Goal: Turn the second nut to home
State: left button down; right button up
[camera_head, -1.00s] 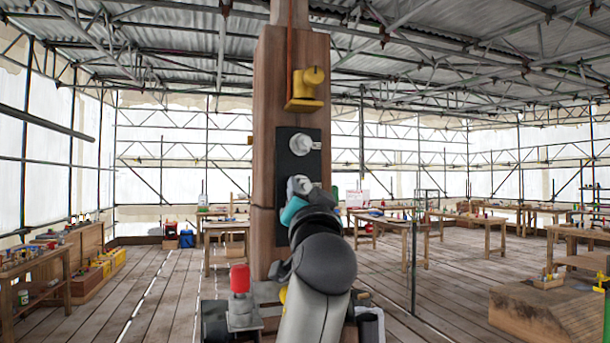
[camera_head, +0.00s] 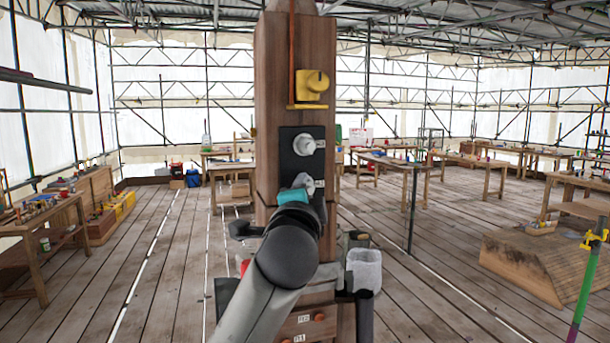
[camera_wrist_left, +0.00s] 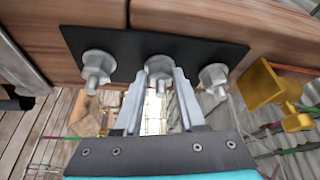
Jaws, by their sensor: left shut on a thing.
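A black plate (camera_head: 292,160) is fixed upright on the front of a wooden post (camera_head: 270,120). Three metal nuts on studs show along it in the left wrist view. The upper nut (camera_head: 303,144) is bare and also shows on the right of the wrist view (camera_wrist_left: 213,76). My left gripper (camera_wrist_left: 159,78) is shut on the middle nut (camera_wrist_left: 160,64), with a finger on each side of it. The lower nut (camera_wrist_left: 97,64) is free in the wrist view, and my arm hides it in the head view. My right gripper is not in view.
A yellow fitting (camera_head: 311,87) juts from the post above the plate, and in the wrist view it is close to the right (camera_wrist_left: 262,86). A pale bin (camera_head: 364,270) is right of the post's foot. Workbenches stand well back, with open plank floor between.

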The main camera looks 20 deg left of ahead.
pick_arm(q)
jog(key=shift+r+m+g, duration=0.15)
jog(key=shift+m+g, duration=0.5)
jog(key=shift+m, duration=0.95)
jog(key=shift+r+m+g, duration=0.1)
jog(key=shift+m+g, duration=0.55)
jog(key=shift+m, duration=0.95)
jog(key=c, duration=0.5)
grip_release()
